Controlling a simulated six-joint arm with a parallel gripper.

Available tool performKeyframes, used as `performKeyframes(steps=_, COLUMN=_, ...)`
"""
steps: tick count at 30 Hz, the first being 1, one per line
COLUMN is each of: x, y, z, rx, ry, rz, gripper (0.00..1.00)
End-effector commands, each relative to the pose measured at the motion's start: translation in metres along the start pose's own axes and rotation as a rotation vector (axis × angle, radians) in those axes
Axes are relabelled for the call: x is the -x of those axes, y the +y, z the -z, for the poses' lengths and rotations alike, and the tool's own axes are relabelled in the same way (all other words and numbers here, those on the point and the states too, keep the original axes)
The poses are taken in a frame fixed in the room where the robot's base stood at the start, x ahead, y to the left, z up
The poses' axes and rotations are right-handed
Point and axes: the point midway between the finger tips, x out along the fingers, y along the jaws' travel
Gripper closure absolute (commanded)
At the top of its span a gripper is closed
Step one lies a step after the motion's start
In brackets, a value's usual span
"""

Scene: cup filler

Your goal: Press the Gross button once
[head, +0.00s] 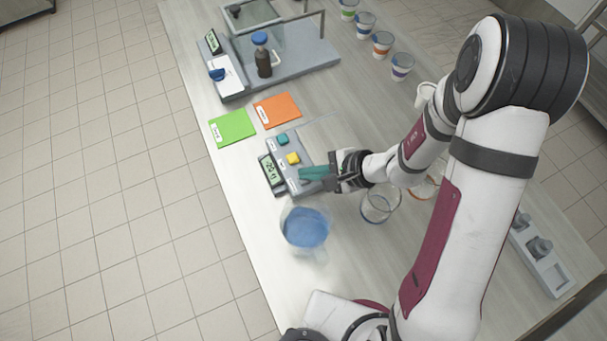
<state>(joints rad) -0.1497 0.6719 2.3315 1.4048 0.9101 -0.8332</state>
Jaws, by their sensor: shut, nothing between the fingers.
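A grey control box (287,187) with a small display (270,168) lies on the table. A teal button (282,139) and a yellow button (293,158) show on its top. The labels are too small to read, so I cannot tell which button is Gross. My gripper (303,173) has teal fingers, shut and empty. They reach in from the right over the box, just below the yellow button in the picture. The box surface under the fingers is hidden, and I cannot tell whether they touch it.
A jug of blue liquid (305,228) stands just below the box. A clear cup (378,205) is beneath my arm. Green (233,127) and orange (278,110) cards lie above the box. A brown bottle (263,62) and several striped cups (382,44) stand farther back.

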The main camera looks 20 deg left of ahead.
Motion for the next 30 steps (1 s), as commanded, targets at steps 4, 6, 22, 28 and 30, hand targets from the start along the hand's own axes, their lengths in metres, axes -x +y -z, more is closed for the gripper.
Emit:
performKeyframes(steps=4, x=-0.001, y=0.001, z=0.001, rx=-0.001, ry=0.000, rz=-0.001, gripper=1.00)
performKeyframes(steps=6, x=-0.002, y=0.001, z=0.001, rx=0.000, ry=0.000, rz=-0.001, gripper=1.00)
performKeyframes(steps=22, x=0.008, y=-0.005, z=-0.005, rx=0.001, ry=0.000, rz=0.000, gripper=1.00)
performKeyframes(steps=28, x=0.011, y=-0.007, z=-0.008, rx=0.000, ry=0.000, rz=-0.001, gripper=1.00)
performKeyframes(steps=30, x=0.011, y=-0.007, z=-0.008, rx=0.000, ry=0.000, rz=-0.001, gripper=1.00)
